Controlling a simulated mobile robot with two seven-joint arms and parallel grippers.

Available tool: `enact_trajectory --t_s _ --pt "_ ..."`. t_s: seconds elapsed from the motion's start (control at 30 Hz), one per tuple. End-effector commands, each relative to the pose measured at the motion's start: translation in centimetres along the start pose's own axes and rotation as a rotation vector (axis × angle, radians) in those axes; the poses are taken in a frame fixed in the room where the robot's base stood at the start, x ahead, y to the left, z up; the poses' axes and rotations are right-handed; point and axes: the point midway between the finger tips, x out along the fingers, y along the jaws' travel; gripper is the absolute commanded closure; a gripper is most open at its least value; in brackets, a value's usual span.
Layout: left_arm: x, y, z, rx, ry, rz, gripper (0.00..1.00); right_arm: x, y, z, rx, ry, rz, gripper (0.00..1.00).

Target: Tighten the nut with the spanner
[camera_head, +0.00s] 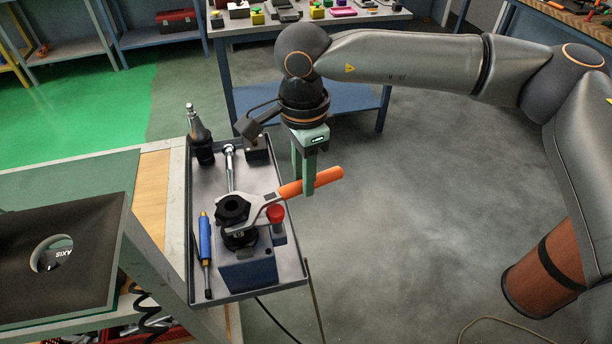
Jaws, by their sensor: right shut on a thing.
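The spanner (256,206) has a grey metal head and an orange handle (325,181). Its head lies around or against the dark nut (233,209), on top of a blue-grey fixture block (247,268) on the tooling cart's tray. My right gripper (307,185) reaches down from above and is shut on the orange handle, which sticks out past the tray's right edge. The exact fit between spanner and nut is too small to tell. My left gripper is not in view.
The tray (288,294) also holds a blue-handled screwdriver (205,240), a chrome ratchet-like tool (230,165), a dark tool holder (201,138) and a red button (275,213). A workbench stands left. Floor to the right is open.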

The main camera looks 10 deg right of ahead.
Motion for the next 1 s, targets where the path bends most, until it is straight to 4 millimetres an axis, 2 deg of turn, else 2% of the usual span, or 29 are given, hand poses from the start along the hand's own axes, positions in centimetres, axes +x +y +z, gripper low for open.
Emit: enact_trajectory --t_s 1.0 --pt "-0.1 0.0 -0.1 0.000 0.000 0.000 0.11 -0.1 -1.8 0.1 -0.142 -0.001 -0.002 1.00"
